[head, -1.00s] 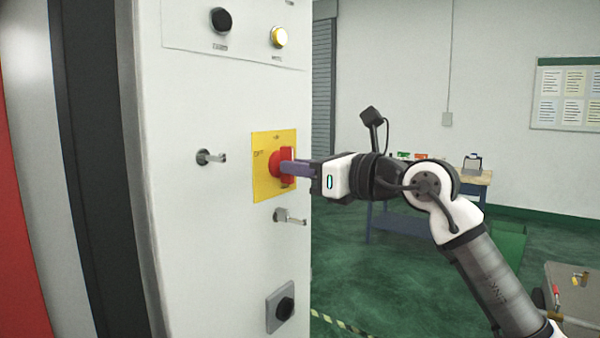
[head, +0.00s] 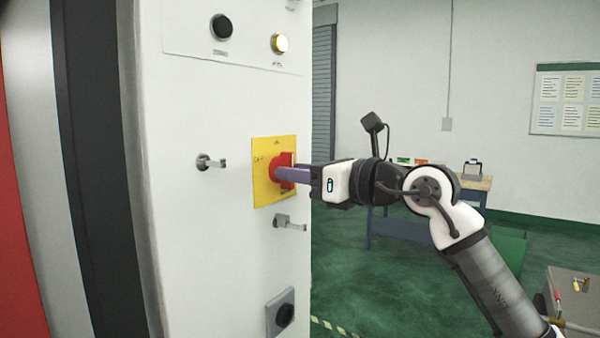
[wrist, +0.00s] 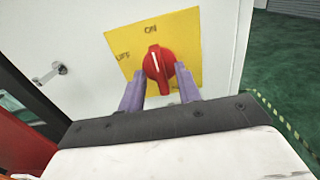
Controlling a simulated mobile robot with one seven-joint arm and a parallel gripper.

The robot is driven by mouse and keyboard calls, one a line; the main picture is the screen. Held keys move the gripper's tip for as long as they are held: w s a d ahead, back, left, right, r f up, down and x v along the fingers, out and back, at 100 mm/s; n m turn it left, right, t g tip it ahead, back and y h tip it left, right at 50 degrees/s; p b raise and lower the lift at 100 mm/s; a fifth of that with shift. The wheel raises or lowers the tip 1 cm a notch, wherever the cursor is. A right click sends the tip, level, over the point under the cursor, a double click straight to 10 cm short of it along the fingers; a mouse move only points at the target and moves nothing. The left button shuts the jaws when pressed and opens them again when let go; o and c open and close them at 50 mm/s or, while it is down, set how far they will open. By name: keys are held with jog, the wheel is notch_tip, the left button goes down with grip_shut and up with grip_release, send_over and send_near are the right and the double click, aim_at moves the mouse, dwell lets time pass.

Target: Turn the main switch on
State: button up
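The main switch is a red rotary knob (wrist: 158,68) on a yellow plate (wrist: 185,35) marked ON and OFF. It also shows in the head view (head: 283,160) on the white cabinet front. In the wrist view the white line on the knob points up toward the ON mark. My gripper (wrist: 160,88) is in front of the knob, with one purple finger on each side. The fingers are apart, and gaps show between them and the knob's handle. In the head view my gripper (head: 278,175) partly covers the knob's lower part; contact cannot be told.
Small metal latches (head: 211,162) (head: 289,222) stick out near the plate. A workbench (head: 400,225) stands behind my arm. Open green floor lies right of the cabinet.

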jog(key=b+v, duration=0.3)
jog(key=v, duration=1.1)
